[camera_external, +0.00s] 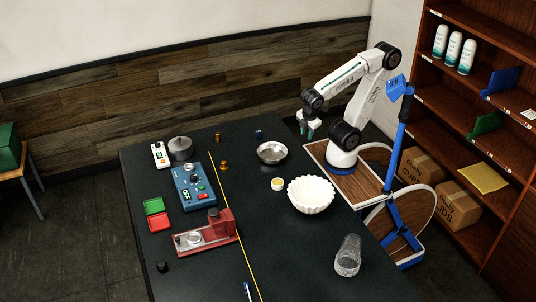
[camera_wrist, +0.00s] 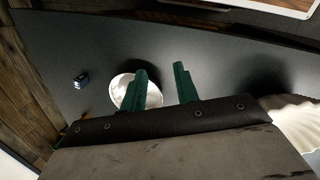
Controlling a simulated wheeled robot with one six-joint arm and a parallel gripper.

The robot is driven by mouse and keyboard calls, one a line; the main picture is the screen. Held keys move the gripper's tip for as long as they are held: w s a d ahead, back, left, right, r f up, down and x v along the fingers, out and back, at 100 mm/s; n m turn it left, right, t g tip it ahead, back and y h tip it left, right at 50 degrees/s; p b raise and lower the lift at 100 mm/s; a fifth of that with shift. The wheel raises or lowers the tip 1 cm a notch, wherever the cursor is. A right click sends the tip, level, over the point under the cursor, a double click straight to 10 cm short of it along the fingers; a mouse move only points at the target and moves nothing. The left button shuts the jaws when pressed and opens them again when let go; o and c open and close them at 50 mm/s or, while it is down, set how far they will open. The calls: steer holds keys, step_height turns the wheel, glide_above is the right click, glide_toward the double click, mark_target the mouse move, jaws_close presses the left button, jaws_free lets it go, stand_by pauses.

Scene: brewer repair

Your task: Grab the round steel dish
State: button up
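The round steel dish (camera_external: 272,152) is a shallow silver bowl on the dark table, near its right far edge. In the wrist view the dish (camera_wrist: 153,95) shows partly behind the left green finger. My gripper (camera_external: 307,130) is above and to the right of the dish in the external view, near the table's edge, pointing down. In the wrist view my gripper (camera_wrist: 163,78) has its two green fingers apart with nothing between them. It does not touch the dish.
A white fluted bowl (camera_external: 311,194) and a small yellow-white jar (camera_external: 277,184) stand nearer the camera. A small blue item (camera_external: 259,134) and brass pieces (camera_external: 223,165) lie left of the dish. A wire mesh cup (camera_external: 348,256) stands at the front right.

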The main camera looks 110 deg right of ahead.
steer(key=w+a+f+n+t+h, duration=0.1)
steer(key=w+a+f+n+h, duration=0.1)
steer(key=w+n, duration=0.3)
steer(key=w+a+f+n+t+h, duration=0.2)
steer(key=w+n+h, duration=0.3)
steer(key=n, duration=0.4)
steer(key=w+a+f+n+t+h, duration=0.1)
steer(key=w+a+f+n+h, duration=0.2)
steer(key=w+n, duration=0.3)
steer(key=shift+w+a+f+n+h, duration=0.15)
steer(key=shift+w+f+n+h, duration=0.15)
steer(key=shift+n+h, duration=0.35)
steer(key=x, duration=1.2)
steer(key=shift+w+a+f, duration=0.15)
steer(key=shift+w+f, duration=0.05)
jaws_close()
